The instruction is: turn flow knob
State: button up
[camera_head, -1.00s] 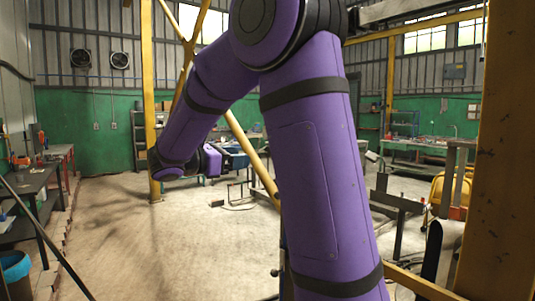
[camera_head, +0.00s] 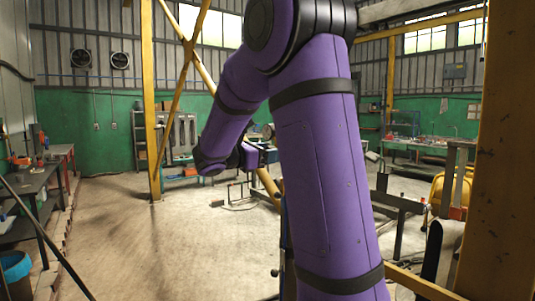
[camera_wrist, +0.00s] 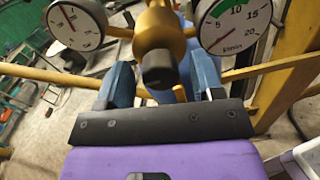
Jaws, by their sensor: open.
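In the wrist view a black knob (camera_wrist: 158,68) sits on the end of a brass-coloured valve body (camera_wrist: 160,32). My gripper (camera_wrist: 160,72) is open, with one blue finger on each side of the knob in the picture. Gaps show between the knob and both fingers; I cannot tell how deep the knob lies between them. A round dial marked l/min (camera_wrist: 236,22) is to the right of the valve and another white dial (camera_wrist: 76,25) is to the left. In the head view my gripper is mostly hidden; a small round dial (camera_head: 268,131) shows beyond my arm.
Yellow beams (camera_head: 150,100) and a thick yellow post (camera_head: 505,170) stand around the space. A workbench (camera_head: 30,190) lines the left side. A dark metal frame (camera_head: 400,205) stands to the right of my arm. The floor at the left middle is clear.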

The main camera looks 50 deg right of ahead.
jog(key=shift+c, duration=0.3)
jog(key=c, duration=0.9)
jog(key=shift+o, duration=0.2)
jog(key=shift+m, duration=0.3)
jog(key=m, duration=0.3)
jog(key=shift+m, duration=0.3)
jog(key=m, duration=0.3)
jog(key=shift+m, duration=0.3)
jog(key=m, duration=0.4)
jog(key=shift+m, duration=2.1)
